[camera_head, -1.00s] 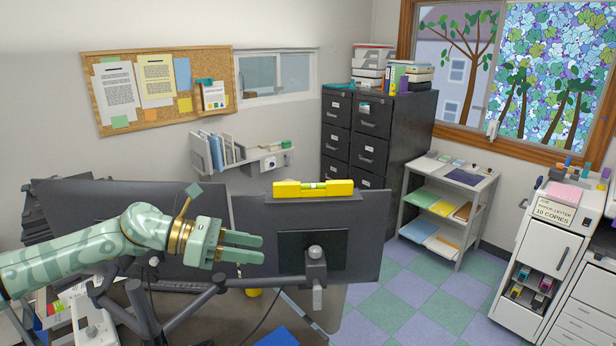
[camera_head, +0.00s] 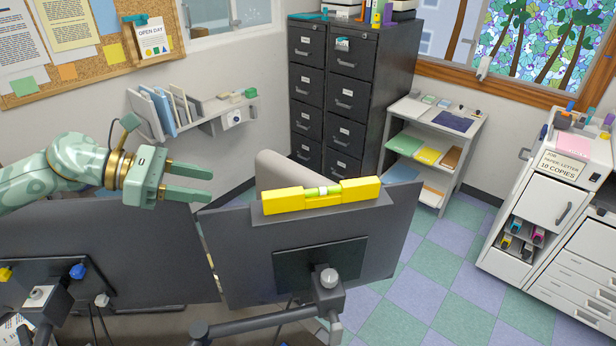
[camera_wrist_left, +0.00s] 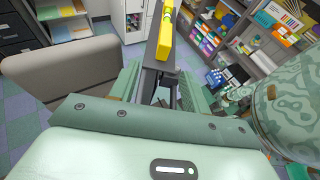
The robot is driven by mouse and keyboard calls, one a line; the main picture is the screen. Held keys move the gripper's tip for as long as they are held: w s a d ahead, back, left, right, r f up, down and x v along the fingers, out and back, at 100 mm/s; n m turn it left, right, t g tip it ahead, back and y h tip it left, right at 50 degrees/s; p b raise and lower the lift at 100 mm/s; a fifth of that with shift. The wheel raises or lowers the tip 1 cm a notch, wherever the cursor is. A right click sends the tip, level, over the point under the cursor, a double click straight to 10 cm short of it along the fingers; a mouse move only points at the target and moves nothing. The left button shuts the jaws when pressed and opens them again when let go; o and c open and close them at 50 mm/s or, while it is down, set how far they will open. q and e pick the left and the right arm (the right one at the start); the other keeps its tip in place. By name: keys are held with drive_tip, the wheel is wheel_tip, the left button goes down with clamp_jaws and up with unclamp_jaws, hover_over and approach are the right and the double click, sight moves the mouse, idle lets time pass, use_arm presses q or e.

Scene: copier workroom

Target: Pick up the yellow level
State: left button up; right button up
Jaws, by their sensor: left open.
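The yellow level (camera_head: 322,196), with a green vial in its middle, lies along the top edge of the right-hand monitor (camera_head: 350,232). My left gripper (camera_head: 212,183) is open and empty, to the left of the level and a little above the monitor tops, its fingers pointing right. In the left wrist view the level (camera_wrist_left: 166,42) shows end-on beyond the gripper (camera_wrist_left: 155,88), on top of the monitor's edge. The fingers appear apart from it. My right gripper is in neither view.
A second monitor (camera_head: 110,250) stands at the left. A monitor arm (camera_head: 270,322) is in front. A chair back (camera_head: 280,172) stands behind the level. Dark filing cabinets (camera_head: 345,95), a shelf cart (camera_head: 432,150) and a white copier (camera_head: 550,205) stand farther back. The air above the level looks clear.

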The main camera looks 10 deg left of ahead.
sight(263, 195)
use_arm(q)
drive_tip(key=p+x, duration=0.1)
drive_tip(key=x, duration=0.2)
drive_tip(key=p+x, duration=0.1)
drive_tip(key=x, duration=0.3)
drive_tip(key=p+x, duration=0.1)
drive_tip(key=x, duration=0.2)
drive_tip(key=shift+d+r, duration=0.1)
drive_tip(key=shift+d, duration=0.55)
drive_tip(key=shift+d+p, duration=0.35)
drive_tip(key=shift+p, duration=0.1)
drive_tip(key=p+x, duration=0.1)
drive_tip(key=x, duration=0.3)
drive_tip(key=shift+s+d+p, duration=0.1)
drive_tip(key=shift+p, duration=0.3)
drive_tip(key=shift+d+f, duration=0.25)
drive_tip(key=shift+f, duration=0.1)
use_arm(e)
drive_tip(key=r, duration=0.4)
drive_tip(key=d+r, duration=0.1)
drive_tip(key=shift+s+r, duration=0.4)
